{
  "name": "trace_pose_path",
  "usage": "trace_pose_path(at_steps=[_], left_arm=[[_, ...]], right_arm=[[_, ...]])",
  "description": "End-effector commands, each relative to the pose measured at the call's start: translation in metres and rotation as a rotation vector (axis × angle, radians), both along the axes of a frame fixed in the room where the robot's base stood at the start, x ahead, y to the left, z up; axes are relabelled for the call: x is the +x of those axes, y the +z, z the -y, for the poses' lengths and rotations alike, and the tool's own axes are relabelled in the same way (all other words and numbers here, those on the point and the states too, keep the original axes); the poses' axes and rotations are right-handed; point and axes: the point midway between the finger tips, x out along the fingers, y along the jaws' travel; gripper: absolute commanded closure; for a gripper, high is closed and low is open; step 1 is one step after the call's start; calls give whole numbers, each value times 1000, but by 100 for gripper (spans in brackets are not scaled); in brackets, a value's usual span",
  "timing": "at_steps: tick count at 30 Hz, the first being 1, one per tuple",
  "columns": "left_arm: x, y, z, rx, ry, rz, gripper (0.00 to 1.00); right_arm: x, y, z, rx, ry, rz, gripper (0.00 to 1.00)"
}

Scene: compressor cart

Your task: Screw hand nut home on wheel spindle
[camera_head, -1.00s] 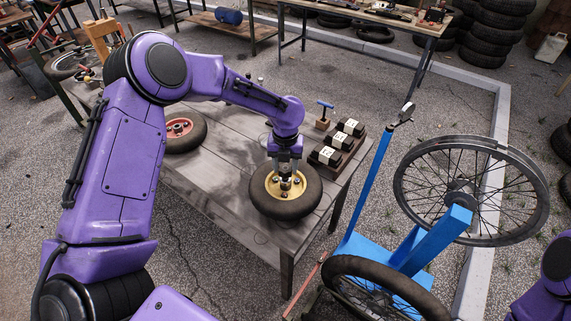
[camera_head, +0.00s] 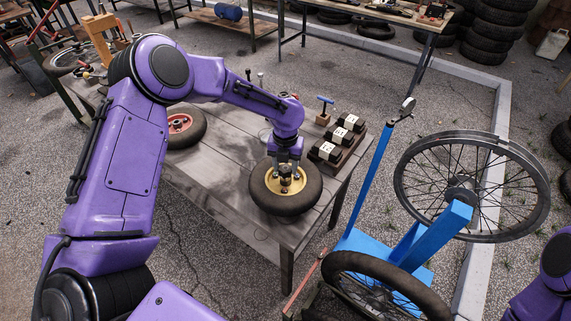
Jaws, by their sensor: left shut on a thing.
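The wheel (camera_head: 305,197), a black tyre on a yellow hub (camera_head: 273,192), lies flat near the front right of the grey wooden table. My left gripper (camera_head: 286,178) points down over the hub's centre, shut on the small hand nut (camera_head: 286,186) at the spindle. The nut and spindle are mostly hidden between the fingers, so I cannot tell how far down the nut sits. My right gripper is out of view; only a piece of my right arm shows at the lower right edge.
A second wheel with a red hub (camera_head: 180,123) lies left on the table (camera_head: 225,165), partly behind my left arm. Black blocks with white labels (camera_head: 337,140) and a blue T-handled tool (camera_head: 325,108) stand at the right. A blue wheel stand (camera_head: 380,245) with spoked wheels is right of the table.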

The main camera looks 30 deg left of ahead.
Motion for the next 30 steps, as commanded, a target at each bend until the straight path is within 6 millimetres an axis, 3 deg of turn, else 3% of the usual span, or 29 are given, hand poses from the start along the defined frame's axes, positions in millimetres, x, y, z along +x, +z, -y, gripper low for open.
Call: trace_pose_path(at_steps=[3, 9, 14, 20, 25, 30], left_arm=[[-1, 0, 1, -1, -90, -3, 82], [-1, 0, 1, -1, -103, -3, 82], [-1, 0, 1, -1, -284, -2, 82], [-1, 0, 1, 0, -290, -2, 82], [-1, 0, 2, -1, -471, -3, 82], [-1, 0, 2, 1, -490, -3, 82]], right_arm=[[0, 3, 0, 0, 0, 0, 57], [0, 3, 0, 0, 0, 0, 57], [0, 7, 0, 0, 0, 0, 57], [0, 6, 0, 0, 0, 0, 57], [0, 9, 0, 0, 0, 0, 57], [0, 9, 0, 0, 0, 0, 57]])
